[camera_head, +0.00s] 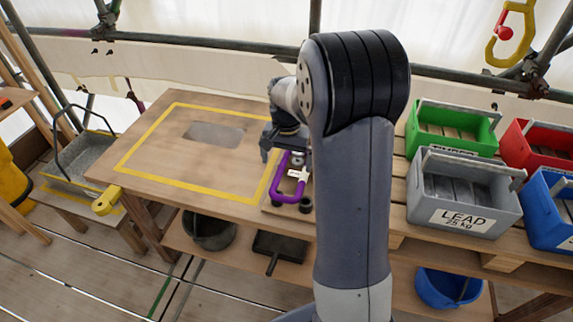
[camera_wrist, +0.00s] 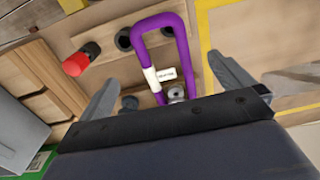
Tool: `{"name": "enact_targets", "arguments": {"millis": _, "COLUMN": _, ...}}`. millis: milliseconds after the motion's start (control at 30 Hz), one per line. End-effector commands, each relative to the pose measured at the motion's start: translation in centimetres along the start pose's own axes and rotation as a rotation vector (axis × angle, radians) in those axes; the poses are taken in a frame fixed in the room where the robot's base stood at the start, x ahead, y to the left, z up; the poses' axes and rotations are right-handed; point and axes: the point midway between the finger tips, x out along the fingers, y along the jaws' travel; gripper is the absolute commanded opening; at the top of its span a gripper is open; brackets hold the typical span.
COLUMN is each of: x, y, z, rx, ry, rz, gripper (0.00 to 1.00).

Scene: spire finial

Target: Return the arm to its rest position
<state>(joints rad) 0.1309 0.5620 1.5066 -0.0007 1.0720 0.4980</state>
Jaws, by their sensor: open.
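My gripper (camera_head: 283,152) is over the table's right part, partly hidden by my arm. In the wrist view, my gripper (camera_wrist: 165,85) is open, its two fingers spread wide apart. A purple shackle-like loop (camera_wrist: 188,60) with a white tag lies between and beyond the fingers, and I see no finger closed on it. The purple loop (camera_head: 276,188) also shows in the head view, just below the gripper, by a wooden holder (camera_head: 275,207) with dark round holes. My arm rises in the middle of the head view, bent at the elbow.
A wooden table (camera_head: 150,110) with a yellow-taped rectangle is clear at left. A grey LEAD crate (camera_head: 463,217), a green crate (camera_head: 450,128), a red crate (camera_head: 540,145) and a blue crate (camera_head: 550,210) stand right. A red-capped item (camera_wrist: 77,63) is near the holder. Scaffold tubes run behind.

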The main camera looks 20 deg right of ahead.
Motion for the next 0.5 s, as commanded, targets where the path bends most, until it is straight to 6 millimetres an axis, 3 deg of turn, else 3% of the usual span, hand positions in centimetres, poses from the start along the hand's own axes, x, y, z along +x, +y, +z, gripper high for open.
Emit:
{"name": "enact_targets", "arguments": {"millis": 333, "x": 0.3, "y": 0.0, "z": 0.0, "rx": 0.0, "ry": 0.0, "rz": 0.0, "gripper": 1.0}}
{"name": "enact_targets", "arguments": {"millis": 500, "x": 2.3, "y": 0.0, "z": 0.1, "rx": 0.0, "ry": -0.005, "rz": 0.003, "gripper": 1.0}}
